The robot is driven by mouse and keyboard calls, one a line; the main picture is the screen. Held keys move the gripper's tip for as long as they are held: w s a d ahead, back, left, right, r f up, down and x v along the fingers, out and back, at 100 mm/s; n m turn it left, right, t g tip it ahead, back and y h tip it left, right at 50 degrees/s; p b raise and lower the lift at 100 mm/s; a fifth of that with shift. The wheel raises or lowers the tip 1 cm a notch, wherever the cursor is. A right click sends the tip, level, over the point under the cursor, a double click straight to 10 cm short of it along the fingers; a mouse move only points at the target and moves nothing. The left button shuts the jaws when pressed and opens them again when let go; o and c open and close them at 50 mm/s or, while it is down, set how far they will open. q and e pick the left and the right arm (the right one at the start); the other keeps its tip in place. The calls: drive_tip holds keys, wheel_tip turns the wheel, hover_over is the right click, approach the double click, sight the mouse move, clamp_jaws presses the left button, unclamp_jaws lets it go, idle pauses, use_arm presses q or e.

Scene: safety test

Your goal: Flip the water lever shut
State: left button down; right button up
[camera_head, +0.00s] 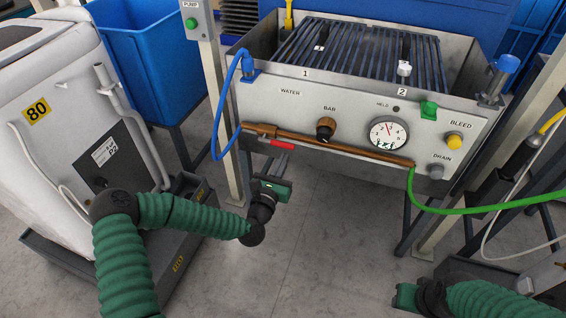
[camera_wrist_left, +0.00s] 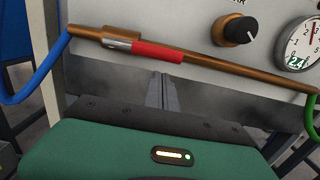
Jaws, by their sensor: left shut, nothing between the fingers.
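The red water lever (camera_head: 283,144) is on the copper pipe (camera_head: 340,150) along the front of the grey test bench, under the label WATER. In the left wrist view the red lever (camera_wrist_left: 157,51) lies nearly along the copper pipe (camera_wrist_left: 240,71), its silver stem toward the brass valve body at the left. My left gripper (camera_head: 284,157) is shut and empty, its fingertips just below the lever. In the wrist view the closed fingers (camera_wrist_left: 164,80) point up toward the lever; contact cannot be told. My right gripper (camera_head: 403,296) is low at the right, its fingers not clear.
A black BAR knob (camera_head: 326,128), a round gauge (camera_head: 389,133) and a yellow BLEED button (camera_head: 453,140) are on the panel (camera_head: 280,108). A blue hose (camera_head: 217,120) and a green hose (camera_head: 490,211) join the pipe ends. A white tank (camera_head: 75,130) stands left. Open floor lies below the bench.

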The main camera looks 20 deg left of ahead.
sight(286, 146)
use_arm(q)
drive_tip(key=shift+w+r, duration=0.1)
drive_tip(key=shift+r, duration=0.45)
drive_tip(key=shift+d+r+n+p, duration=0.1)
drive_tip(key=shift+r+n+p, duration=0.35)
drive_tip(key=shift+n, duration=0.15)
wheel_tip(286, 146, up, 2)
drive_tip(key=n+p, duration=0.2)
drive_tip(key=n, duration=0.1)
drive_tip(key=shift+r, duration=0.1)
drive_tip(key=r+n+p, duration=0.1)
drive_tip(key=n, duration=0.1)
drive_tip(key=r+n, duration=0.1)
drive_tip(key=shift+a+r+n+y+p, duration=0.2)
drive_tip(key=shift+n+y+p, duration=0.1)
drive_tip(key=shift+n+p, duration=0.1)
drive_tip(key=a+r+n+p, duration=0.3)
drive_tip(key=a+r+n, duration=0.1)
drive_tip(key=n, duration=0.4)
drive_tip(key=shift+a+r+p, duration=0.3)
drive_tip(key=shift+a+r, duration=0.1)
drive_tip(key=shift+a, duration=0.3)
drive_tip(key=shift+w+a, duration=0.1)
